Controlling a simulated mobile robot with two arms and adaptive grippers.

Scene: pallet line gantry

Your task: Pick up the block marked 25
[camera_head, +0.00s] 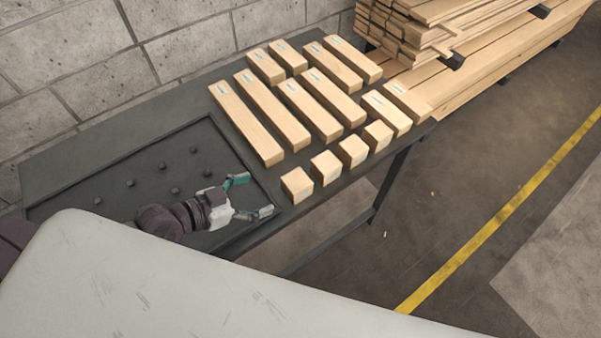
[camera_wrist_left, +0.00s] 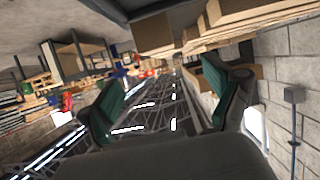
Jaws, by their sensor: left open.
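Several pale wooden blocks of different lengths stand in rows on a dark table (camera_head: 110,158). Many carry small labels on their ends or tops, too small to read, so I cannot tell which is marked 25. A long block (camera_head: 245,122) and a short block (camera_head: 297,185) are among those nearest my left gripper (camera_head: 248,197). That gripper is open and empty, with teal fingertips, over the tray's right end, left of the short block. In the left wrist view its two fingers (camera_wrist_left: 160,98) are apart with nothing between them. My right gripper does not show.
A dark tray (camera_head: 62,207) with several small pegs fills the table's left part. A block wall (camera_head: 90,62) runs behind the table. Stacked planks (camera_head: 425,35) stand at the back right. A yellow line (camera_head: 497,217) crosses open floor on the right.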

